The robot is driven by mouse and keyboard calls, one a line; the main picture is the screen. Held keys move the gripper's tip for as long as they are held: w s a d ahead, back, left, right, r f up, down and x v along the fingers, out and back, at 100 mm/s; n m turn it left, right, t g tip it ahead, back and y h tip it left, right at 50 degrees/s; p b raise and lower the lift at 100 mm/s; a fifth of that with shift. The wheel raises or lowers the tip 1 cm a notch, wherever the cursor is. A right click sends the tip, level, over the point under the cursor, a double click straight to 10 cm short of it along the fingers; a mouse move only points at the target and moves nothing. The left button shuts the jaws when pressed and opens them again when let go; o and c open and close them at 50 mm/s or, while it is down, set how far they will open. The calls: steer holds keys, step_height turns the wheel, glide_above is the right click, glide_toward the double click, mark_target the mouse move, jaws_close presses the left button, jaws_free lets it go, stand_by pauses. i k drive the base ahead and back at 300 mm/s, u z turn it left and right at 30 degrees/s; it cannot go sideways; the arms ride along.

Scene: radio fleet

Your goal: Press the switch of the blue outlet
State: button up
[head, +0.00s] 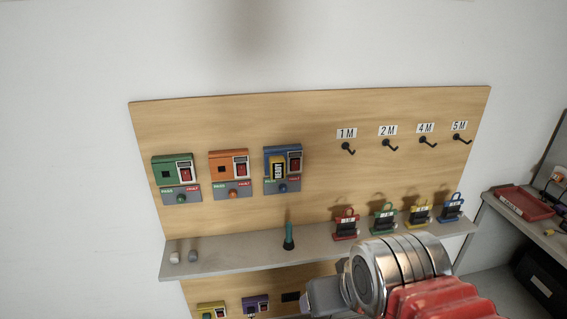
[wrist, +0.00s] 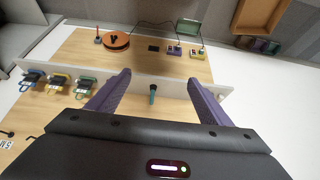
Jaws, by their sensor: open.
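The blue outlet (head: 283,152) is mounted on the wooden board, rightmost of three outlets in a row. A teal pointed tool (wrist: 153,94) stands beyond the fingers. The blue outlet is not visible in the wrist view.
Green (head: 174,169) and orange (head: 229,165) outlets are left of the blue one. The shelf (head: 235,260) below holds the teal tool (head: 289,238) and several coloured tags, including a red one (head: 346,224). Hooks (head: 348,148) line the upper right. The board around the blue outlet is clear.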

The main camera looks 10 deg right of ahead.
mark_target(295, 164)
steer(key=k, duration=1.3)
steer(key=u, duration=0.25)
steer(key=i, duration=0.75)
steer(key=u, duration=0.6)
steer(key=i, duration=1.05)
steer(key=u, duration=0.2)
